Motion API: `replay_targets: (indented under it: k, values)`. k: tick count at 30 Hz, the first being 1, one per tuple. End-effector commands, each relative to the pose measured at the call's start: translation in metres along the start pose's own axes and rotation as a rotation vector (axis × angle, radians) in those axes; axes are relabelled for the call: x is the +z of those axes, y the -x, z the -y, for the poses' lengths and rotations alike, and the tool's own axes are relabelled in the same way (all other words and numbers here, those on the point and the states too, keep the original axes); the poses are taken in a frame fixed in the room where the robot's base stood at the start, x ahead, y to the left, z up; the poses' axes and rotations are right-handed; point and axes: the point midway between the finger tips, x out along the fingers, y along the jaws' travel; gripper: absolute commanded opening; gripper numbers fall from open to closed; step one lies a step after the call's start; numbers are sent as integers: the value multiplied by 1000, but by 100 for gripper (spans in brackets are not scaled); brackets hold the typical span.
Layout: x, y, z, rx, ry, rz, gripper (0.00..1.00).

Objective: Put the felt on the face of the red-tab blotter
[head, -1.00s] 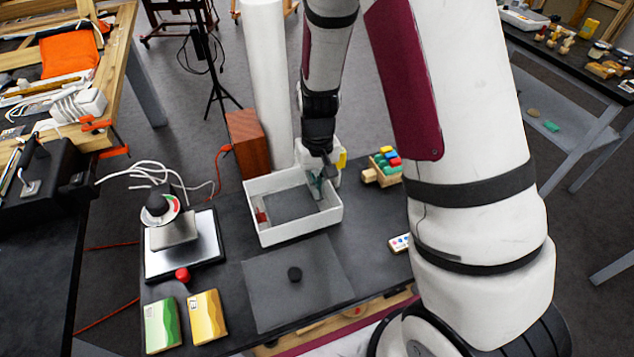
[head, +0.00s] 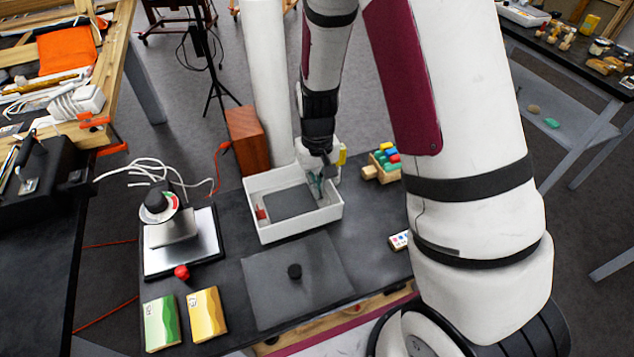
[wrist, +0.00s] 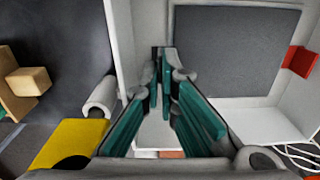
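A white tray (head: 300,231) stands on the dark table. A flat dark grey sheet (head: 291,203) lies in it, also seen in the wrist view (wrist: 232,50). A red tab (head: 261,214) is at the tray's left side, at the right in the wrist view (wrist: 299,61). I cannot tell whether this sheet is the felt or the blotter. Another grey square (head: 290,300) lies in front of the tray with a small black disc (head: 295,271) on it. My gripper (wrist: 165,75) points down inside the tray's right end, beside the sheet. Its teal fingers are close at the tips; a grip is unclear.
A metal plate device (head: 190,252) and a red knob (head: 182,272) stand to the left. Green (head: 161,324) and yellow (head: 206,315) packs lie at the front left. A wooden rack of coloured blocks (head: 383,165) stands right of the tray. A reddish wooden block (head: 248,141) stands behind.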

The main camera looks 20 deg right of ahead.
Motion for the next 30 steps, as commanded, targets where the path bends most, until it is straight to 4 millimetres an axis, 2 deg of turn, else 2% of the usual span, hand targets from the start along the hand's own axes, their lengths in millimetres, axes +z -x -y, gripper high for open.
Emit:
replay_targets:
  k: [6,10,26,30]
  values:
    - [0,0,0,0,0,0,0]
    - [0,0,0,0,0,0,28]
    - [0,0,-4,4,-5,0,28]
    - [-1,5,-4,4,-6,-3,28]
